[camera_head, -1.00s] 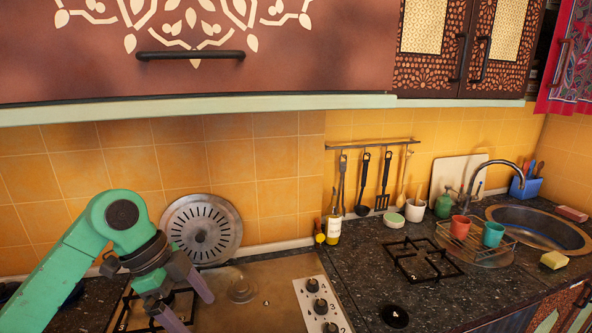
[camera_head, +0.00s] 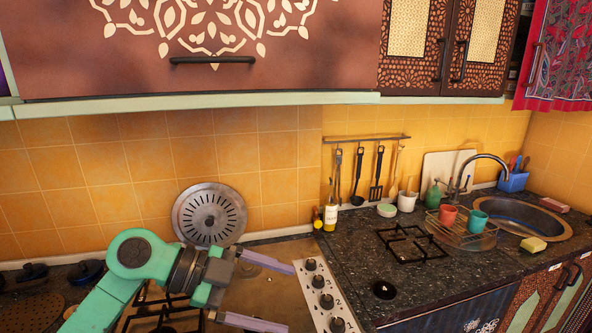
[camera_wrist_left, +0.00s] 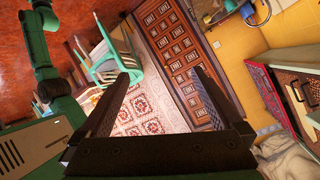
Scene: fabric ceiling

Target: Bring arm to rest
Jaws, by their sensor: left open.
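My left arm comes in from the lower left of the head view. Its left gripper (camera_head: 272,294) is open and empty, held over the cooktop (camera_head: 262,311) with its fingers pointing right. In the left wrist view the two dark fingers (camera_wrist_left: 160,98) are spread apart with nothing between them. A green arm link of mine fills the left side of that view. My right gripper is not in the head view.
A round metal lid (camera_head: 209,216) leans on the tiled wall behind the arm. Stove knobs (camera_head: 322,291) lie right of the fingers. A bottle (camera_head: 330,213), a dish rack (camera_head: 460,232) and a sink (camera_head: 522,218) stand farther right. Upper cabinets (camera_head: 200,45) hang above.

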